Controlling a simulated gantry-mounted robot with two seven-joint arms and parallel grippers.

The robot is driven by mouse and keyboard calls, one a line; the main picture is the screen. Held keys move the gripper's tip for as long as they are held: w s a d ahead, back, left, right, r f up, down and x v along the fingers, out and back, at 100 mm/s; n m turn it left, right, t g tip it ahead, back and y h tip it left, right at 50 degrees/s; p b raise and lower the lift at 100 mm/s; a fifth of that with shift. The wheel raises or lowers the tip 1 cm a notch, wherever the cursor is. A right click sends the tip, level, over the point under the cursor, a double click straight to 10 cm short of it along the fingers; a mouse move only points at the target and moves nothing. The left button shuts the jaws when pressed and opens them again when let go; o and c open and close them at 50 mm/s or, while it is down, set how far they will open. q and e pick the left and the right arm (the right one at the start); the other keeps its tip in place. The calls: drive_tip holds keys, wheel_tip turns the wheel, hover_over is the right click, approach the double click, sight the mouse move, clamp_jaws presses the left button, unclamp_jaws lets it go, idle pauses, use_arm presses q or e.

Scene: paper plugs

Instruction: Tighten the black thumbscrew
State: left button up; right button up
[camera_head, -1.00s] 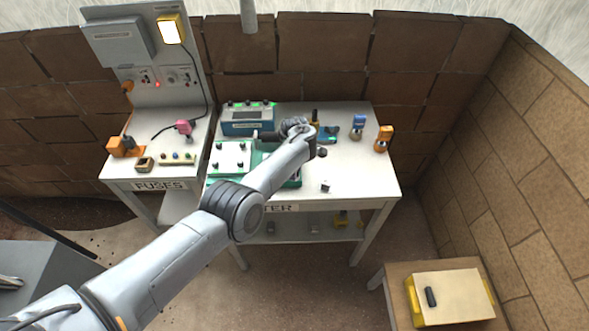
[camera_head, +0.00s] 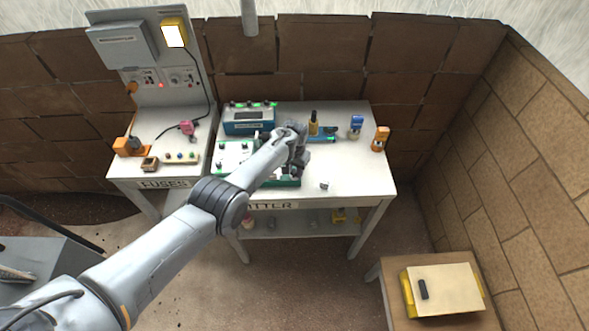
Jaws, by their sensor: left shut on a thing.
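My left arm reaches in from the lower left to the middle table, and my left gripper (camera_head: 299,158) is low over the right part of a green box with a white top (camera_head: 234,148). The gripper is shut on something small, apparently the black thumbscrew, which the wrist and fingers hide. Several small black knobs stand on the box's white top left of my arm. My right gripper is not in view.
A blue meter (camera_head: 247,120) stands behind the box. A yellow-and-black tool (camera_head: 313,122), a blue piece (camera_head: 355,127) and an orange piece (camera_head: 380,139) stand at the table's back right. A small pale piece (camera_head: 324,185) lies near the front; the table's right front is clear.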

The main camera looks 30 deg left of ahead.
sight(295, 171)
use_arm(q)
drive_tip(key=m, duration=0.4)
drive_tip(key=o, duration=1)
drive_tip(key=shift+r, duration=0.1)
drive_tip(key=shift+r+p, duration=1.85)
drive_tip(key=shift+r, duration=0.1)
